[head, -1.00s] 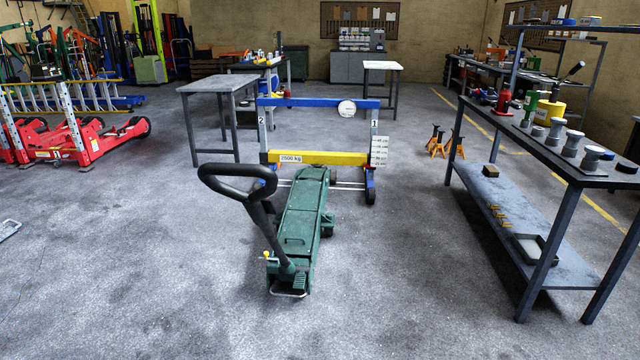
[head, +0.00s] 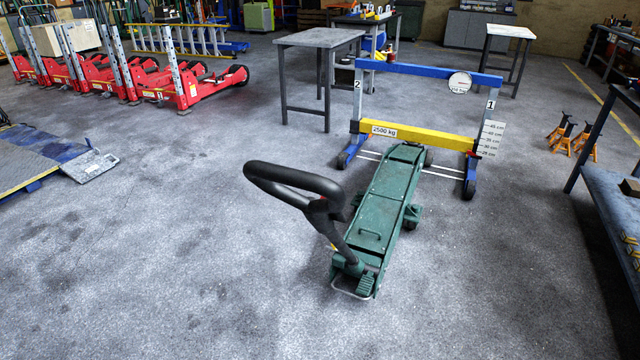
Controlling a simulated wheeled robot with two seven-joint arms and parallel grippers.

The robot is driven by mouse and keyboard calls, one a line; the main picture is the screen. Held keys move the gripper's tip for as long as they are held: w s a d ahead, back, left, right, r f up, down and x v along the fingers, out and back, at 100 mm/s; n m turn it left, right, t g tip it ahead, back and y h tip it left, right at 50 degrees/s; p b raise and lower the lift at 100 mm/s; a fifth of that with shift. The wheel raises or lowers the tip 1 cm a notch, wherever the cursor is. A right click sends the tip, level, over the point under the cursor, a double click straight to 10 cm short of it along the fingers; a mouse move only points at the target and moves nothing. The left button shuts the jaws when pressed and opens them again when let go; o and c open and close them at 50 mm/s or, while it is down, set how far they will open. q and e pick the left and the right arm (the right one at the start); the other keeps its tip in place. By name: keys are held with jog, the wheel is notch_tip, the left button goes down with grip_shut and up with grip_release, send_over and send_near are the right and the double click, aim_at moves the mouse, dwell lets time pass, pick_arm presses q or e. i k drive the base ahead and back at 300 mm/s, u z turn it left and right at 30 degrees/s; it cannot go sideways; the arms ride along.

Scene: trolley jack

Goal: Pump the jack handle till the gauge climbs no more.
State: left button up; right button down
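The green trolley jack (head: 378,213) stands on the concrete floor in the middle of the head view. Its black loop handle (head: 296,184) leans up and to the left from the jack's near end. The jack's far end reaches to the yellow 2500 kg beam (head: 420,137) of a frame on wheels. A round white gauge (head: 460,83) is fixed to the frame's blue top bar; its reading is too small to tell. A height scale in cm (head: 490,139) hangs at the frame's right post. Neither of my grippers is in view.
Bare floor (head: 190,250) lies to the left of and in front of the jack. A workbench (head: 612,200) stands at the right edge. A grey table (head: 318,40) is behind, left of the frame. Orange axle stands (head: 562,133) stand right of it. A blue ramp platform (head: 40,155) lies at left.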

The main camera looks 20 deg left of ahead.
aim_at(269, 177)
jog(key=u, duration=0.45)
jog(key=i, duration=0.5)
jog(key=u, duration=0.4)
